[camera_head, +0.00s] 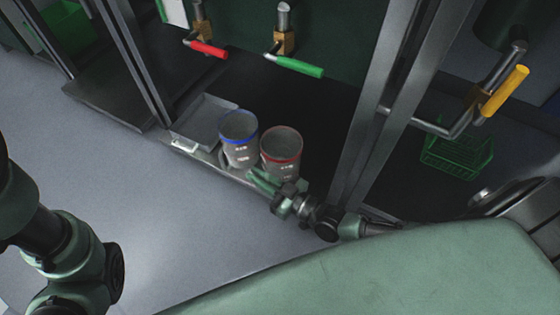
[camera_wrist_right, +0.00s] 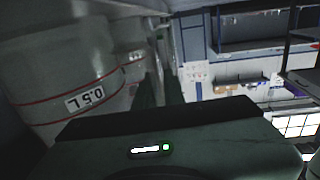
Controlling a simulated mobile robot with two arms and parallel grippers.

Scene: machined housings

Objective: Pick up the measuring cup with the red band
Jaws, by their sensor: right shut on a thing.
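The measuring cup with the red band (camera_head: 281,158) is a grey cup standing upright near the front edge of a dark bay in the head view. In the right wrist view the red-lined cup (camera_wrist_right: 60,75) fills the left side, with a "0.5 L" label. My right gripper (camera_head: 264,181) is at the cup's near side and is shut on the cup; the exact contact is partly hidden. In the right wrist view my gripper fingers (camera_wrist_right: 155,85) reach up beside the cup wall. My left arm shows at the left edge, but its gripper is out of view.
A similar cup with a blue band (camera_head: 239,150) stands close on the left. A grey tray (camera_head: 203,120) lies beyond it. Valves with red (camera_head: 208,49), green (camera_head: 300,67) and yellow (camera_head: 505,90) handles hang above. A metal post (camera_head: 385,100) rises right of the cups.

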